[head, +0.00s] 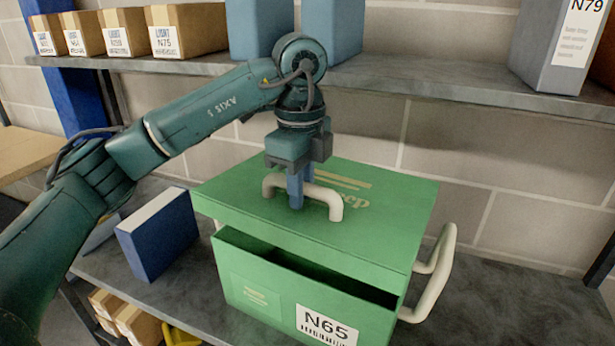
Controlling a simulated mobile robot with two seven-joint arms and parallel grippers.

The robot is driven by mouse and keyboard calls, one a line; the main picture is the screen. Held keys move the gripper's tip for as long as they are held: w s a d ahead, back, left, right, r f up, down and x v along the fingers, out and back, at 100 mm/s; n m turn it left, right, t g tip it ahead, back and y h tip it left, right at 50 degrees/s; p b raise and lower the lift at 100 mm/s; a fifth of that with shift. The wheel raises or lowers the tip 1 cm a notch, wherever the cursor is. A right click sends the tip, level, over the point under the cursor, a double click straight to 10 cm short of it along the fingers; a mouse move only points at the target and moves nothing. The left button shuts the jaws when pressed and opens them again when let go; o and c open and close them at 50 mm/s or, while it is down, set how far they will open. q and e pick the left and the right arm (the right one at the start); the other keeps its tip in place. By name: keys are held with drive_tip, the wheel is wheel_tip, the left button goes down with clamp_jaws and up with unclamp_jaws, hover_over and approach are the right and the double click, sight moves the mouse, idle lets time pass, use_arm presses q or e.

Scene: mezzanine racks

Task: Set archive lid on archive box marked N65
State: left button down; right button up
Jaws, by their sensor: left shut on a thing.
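The green archive box (290,293) stands on the lower shelf, with a white N65 label (327,325) on its front and a cream side handle (436,278) on its right. The green archive lid (390,205) is over the box, with a cream handle (334,203) on top. A dark gap shows between the lid's front edge and the box rim, so the lid is raised there. Whether its back edge touches the box is hidden. My left gripper (299,190) points down and is shut on the lid's handle. My right gripper is not in view.
A blue binder-like box (160,240) stands on the shelf just left of the archive box. The upper shelf (440,82) behind holds cardboard boxes (185,28), blue boxes and a grey N79 box (545,50). Bare shelf (500,300) lies to the right.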

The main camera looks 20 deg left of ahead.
sight(301, 215)
use_arm(q)
drive_tip(key=shift+s+f+b, duration=0.15)
drive_tip(key=shift+f+b, duration=0.3)
drive_tip(key=shift+f, duration=0.2)
wheel_tip(301, 215, down, 4)
drive_tip(key=b, duration=0.3)
wheel_tip(301, 215, down, 4)
drive_tip(key=b, duration=0.2)
drive_tip(key=shift+f+b, duration=0.15)
drive_tip(key=shift+b, duration=0.25)
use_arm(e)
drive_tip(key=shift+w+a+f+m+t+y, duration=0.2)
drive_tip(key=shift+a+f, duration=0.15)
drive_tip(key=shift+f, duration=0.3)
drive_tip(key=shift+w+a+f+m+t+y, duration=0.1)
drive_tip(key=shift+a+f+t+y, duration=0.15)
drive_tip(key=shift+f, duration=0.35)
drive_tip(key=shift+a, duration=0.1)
use_arm(q)
drive_tip(key=c, duration=1.3)
unclamp_jaws()
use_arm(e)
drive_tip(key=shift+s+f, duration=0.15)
use_arm(q)
drive_tip(key=shift+o, duration=0.2)
